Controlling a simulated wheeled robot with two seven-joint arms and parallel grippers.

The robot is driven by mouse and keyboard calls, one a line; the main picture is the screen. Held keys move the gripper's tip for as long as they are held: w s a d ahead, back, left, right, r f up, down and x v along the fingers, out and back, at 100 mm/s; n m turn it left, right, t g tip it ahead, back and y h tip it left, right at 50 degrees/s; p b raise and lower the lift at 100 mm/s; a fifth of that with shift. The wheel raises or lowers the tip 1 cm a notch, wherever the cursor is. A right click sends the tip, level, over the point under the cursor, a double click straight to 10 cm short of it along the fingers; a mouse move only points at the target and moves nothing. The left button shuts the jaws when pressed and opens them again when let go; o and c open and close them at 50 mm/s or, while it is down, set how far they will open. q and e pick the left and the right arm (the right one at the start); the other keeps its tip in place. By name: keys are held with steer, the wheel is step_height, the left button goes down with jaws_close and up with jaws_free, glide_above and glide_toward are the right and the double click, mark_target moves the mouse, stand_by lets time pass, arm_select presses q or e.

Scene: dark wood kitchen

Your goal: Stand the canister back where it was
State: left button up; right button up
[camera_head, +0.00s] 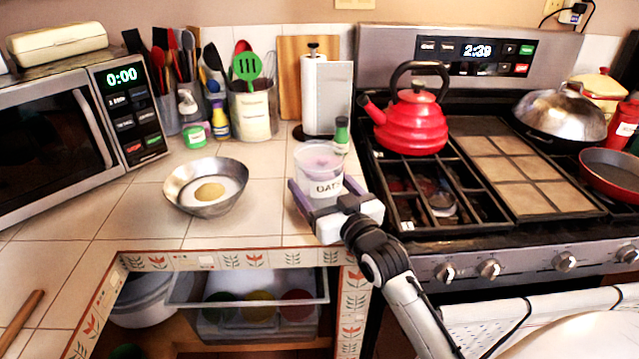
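The canister (322,165) is a clear tub with pale contents and a dark-lettered label, seen upright at the counter's right part, beside the stove. My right gripper (320,181) reaches in from the front, with one finger on each side of the canister. The frame does not show clearly whether the fingers press on it or stand slightly apart. The canister's lower part is partly hidden by the gripper, so I cannot tell whether its base rests on the tiles. My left gripper is not in view.
A green-topped bottle (341,134) stands close behind the canister, with a paper towel holder (313,95) further back. A metal bowl (206,187) sits to the left. The stove (480,180) with a red kettle (412,120) borders the right. Tiles between bowl and canister are clear.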

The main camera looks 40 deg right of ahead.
steer(key=o, duration=1.5)
steer(key=shift+r, duration=0.1)
steer(key=s, duration=0.4)
steer(key=s+a, duration=0.1)
steer(key=s, duration=0.3)
steer(key=s+a, duration=0.1)
steer(key=s, duration=0.3)
steer(key=shift+b, duration=0.35)
